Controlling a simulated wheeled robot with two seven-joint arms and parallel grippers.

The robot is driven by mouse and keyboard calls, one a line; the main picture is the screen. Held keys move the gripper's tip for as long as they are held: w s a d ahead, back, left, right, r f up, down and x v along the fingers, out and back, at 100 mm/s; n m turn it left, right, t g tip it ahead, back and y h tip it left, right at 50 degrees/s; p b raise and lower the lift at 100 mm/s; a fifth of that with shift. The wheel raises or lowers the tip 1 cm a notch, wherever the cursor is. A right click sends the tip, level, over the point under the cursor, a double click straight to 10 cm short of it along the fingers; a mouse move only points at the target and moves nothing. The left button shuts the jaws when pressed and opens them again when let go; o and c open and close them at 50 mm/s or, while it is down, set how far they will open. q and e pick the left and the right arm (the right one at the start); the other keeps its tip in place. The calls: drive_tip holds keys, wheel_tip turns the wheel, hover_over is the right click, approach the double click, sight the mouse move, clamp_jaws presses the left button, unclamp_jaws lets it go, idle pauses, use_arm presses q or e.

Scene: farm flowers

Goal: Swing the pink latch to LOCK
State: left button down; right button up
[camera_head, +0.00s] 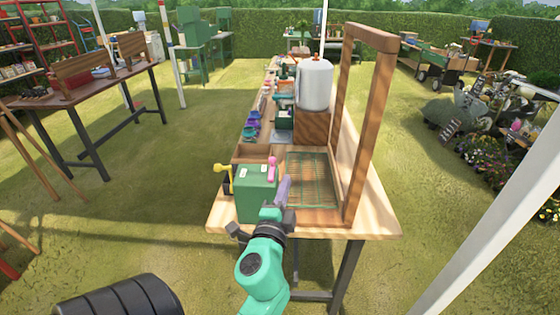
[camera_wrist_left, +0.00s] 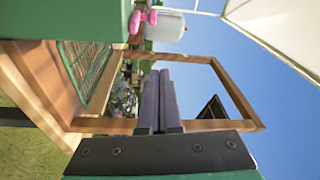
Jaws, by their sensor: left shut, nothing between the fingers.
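The pink latch (camera_head: 272,167) stands at the upper right of a green box (camera_head: 256,194) at the near end of the wooden table. In the left wrist view the pink latch (camera_wrist_left: 138,18) shows at the top, beside the green box (camera_wrist_left: 85,18). My left gripper (camera_head: 284,181) is shut and empty, its purple-grey fingers close to the right side of the box and just below the latch in the head view. In the wrist view a gap shows between the fingertips (camera_wrist_left: 158,74) and the latch. The LOCK mark cannot be read. My right gripper is out of view.
A yellow lever (camera_head: 222,170) sits on the box's left side. A green wire grid (camera_head: 312,178) and an upright wooden frame (camera_head: 369,125) stand to the right. A white tank (camera_head: 314,84) stands behind.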

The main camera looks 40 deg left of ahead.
sight(272, 169)
use_arm(q)
drive_tip(key=f+p+x, duration=0.1)
drive_tip(key=p+x, duration=0.3)
drive_tip(key=x, duration=0.6)
drive_tip(key=s+a, duration=0.2)
drive_tip(key=a, duration=0.1)
drive_tip(key=shift+s+f, duration=0.15)
drive_tip(key=shift+s, duration=0.1)
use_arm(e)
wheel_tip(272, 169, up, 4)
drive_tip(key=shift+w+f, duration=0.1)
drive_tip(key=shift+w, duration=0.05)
use_arm(q)
drive_tip(key=shift+w, duration=0.1)
drive_tip(key=shift+a+f, duration=0.1)
drive_tip(key=shift+a, duration=0.05)
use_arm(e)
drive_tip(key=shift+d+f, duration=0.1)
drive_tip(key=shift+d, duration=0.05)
